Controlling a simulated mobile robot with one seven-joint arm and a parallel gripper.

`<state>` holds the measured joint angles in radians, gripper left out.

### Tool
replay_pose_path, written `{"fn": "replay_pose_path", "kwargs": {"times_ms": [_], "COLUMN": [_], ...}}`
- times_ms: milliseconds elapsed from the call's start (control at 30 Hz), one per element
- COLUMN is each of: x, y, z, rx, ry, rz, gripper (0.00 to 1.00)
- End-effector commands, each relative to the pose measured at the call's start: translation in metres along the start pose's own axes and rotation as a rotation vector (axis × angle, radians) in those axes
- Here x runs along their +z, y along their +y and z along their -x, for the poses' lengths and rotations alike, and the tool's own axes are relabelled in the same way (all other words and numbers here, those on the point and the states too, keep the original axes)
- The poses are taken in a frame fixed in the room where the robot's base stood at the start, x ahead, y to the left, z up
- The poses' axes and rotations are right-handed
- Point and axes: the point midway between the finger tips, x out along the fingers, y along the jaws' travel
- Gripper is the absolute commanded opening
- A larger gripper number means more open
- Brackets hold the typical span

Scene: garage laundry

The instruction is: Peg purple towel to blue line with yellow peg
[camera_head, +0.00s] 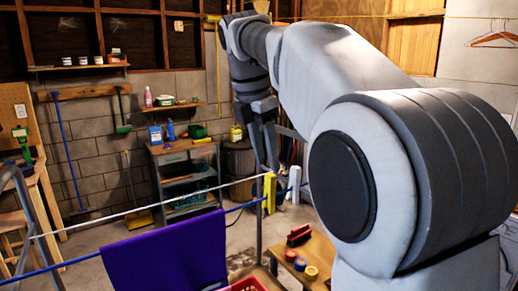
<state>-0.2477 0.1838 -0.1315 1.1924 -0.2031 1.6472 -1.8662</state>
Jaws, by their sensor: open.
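The purple towel (168,257) hangs at the lower left of the head view, its top edge along the blue line (36,272). The blue line slopes up to the right, below a white line (84,223). A yellow peg (269,194) stands upright near the lines, to the right of the towel. A white peg-like piece (294,184) is just right of it. My gripper (268,164) points down and is open, its fingertips just above or beside the yellow peg in the picture. I cannot tell whether they touch it. The towel's lower part is out of frame.
A red basket (246,286) sits below the towel's right side. A wooden table (318,249) holds a brush (299,235) and tape rolls. Shelves (187,174) and a bin (239,167) stand behind. My arm hides much of the right.

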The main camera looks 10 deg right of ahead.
Motion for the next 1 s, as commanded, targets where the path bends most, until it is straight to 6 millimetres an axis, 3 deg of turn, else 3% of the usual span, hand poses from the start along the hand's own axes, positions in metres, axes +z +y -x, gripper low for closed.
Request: {"fn": "replay_pose_path", "kwargs": {"times_ms": [33, 100, 500, 967, 1000], "x": [-0.002, -0.002, 0.0, 0.0, 0.0], "y": [0.0, 0.0, 0.0, 0.0, 0.0], "z": [-0.013, -0.021, -0.056, -0.062, -0.062], "rx": [0.0, -0.001, 0.0, 0.0, 0.0], "ry": [0.0, 0.0, 0.0, 0.0, 0.0], "rz": [-0.001, -0.002, -0.002, -0.001, -0.001], "gripper": [0.5, 0.5, 0.5, 0.5, 0.45]}}
